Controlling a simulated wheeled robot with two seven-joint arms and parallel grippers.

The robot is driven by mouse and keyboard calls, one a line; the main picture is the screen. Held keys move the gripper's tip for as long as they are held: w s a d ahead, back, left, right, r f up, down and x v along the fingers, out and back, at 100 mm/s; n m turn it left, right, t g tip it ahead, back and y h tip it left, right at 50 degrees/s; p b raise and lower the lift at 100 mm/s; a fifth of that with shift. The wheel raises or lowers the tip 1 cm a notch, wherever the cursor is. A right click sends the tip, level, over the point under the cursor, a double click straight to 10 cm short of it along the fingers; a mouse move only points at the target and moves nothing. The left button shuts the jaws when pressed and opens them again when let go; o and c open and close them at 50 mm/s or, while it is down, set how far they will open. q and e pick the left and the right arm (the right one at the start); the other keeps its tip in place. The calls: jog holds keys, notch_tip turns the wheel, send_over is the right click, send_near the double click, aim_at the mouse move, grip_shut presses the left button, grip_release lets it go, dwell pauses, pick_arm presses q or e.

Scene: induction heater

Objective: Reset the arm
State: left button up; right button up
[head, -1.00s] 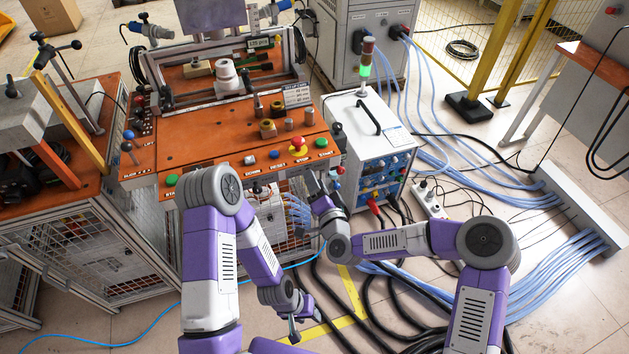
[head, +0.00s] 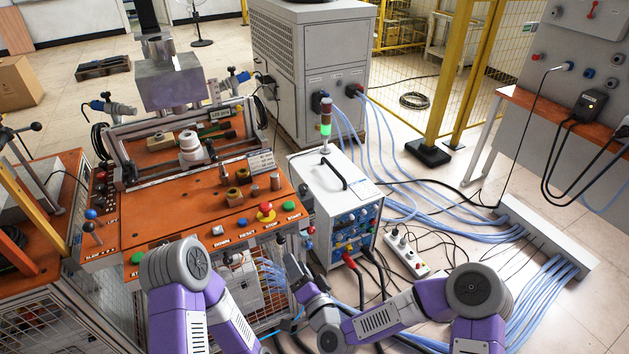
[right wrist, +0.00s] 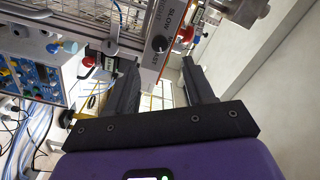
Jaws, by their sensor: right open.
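My right arm (head: 386,318), purple and white, comes in from the lower right. Its gripper (head: 297,272) is in front of the orange-topped machine bench (head: 160,217), just below the front-right corner. In the right wrist view my right gripper (right wrist: 160,66) has its two dark fingers spread with nothing held between them. The bench's labelled button panel edge (right wrist: 160,38) shows beyond the fingertips. My left arm (head: 180,290) bends down in front of the bench at the lower left. Its gripper is out of the picture.
A white power unit (head: 335,205) with a signal light stands right of the bench. Black cables, blue hoses (head: 545,295) and a power strip (head: 408,255) lie on the floor to the right.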

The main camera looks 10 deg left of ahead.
jog(key=shift+f, duration=0.1)
jog(key=s+d+f+n+g+h+p, duration=0.15)
jog(key=s+d+f+g, duration=0.3)
jog(key=f, duration=0.45)
jog(key=s+d+f+n+g+h, duration=0.2)
jog(key=s+d+f+g, duration=0.3)
jog(key=f, duration=0.3)
jog(key=s+d+f+g+h+p, duration=0.1)
jog(key=s+d+f+g, duration=0.4)
jog(key=s+d, duration=0.6)
jog(key=shift+s+f+m+h, duration=0.45)
jog(key=shift+s+h, duration=0.05)
jog(key=shift+h, duration=0.15)
jog(key=shift+a, duration=0.1)
jog(key=shift+c, duration=0.8)
jog(key=shift+a, duration=0.1)
jog(key=shift+c, duration=0.2)
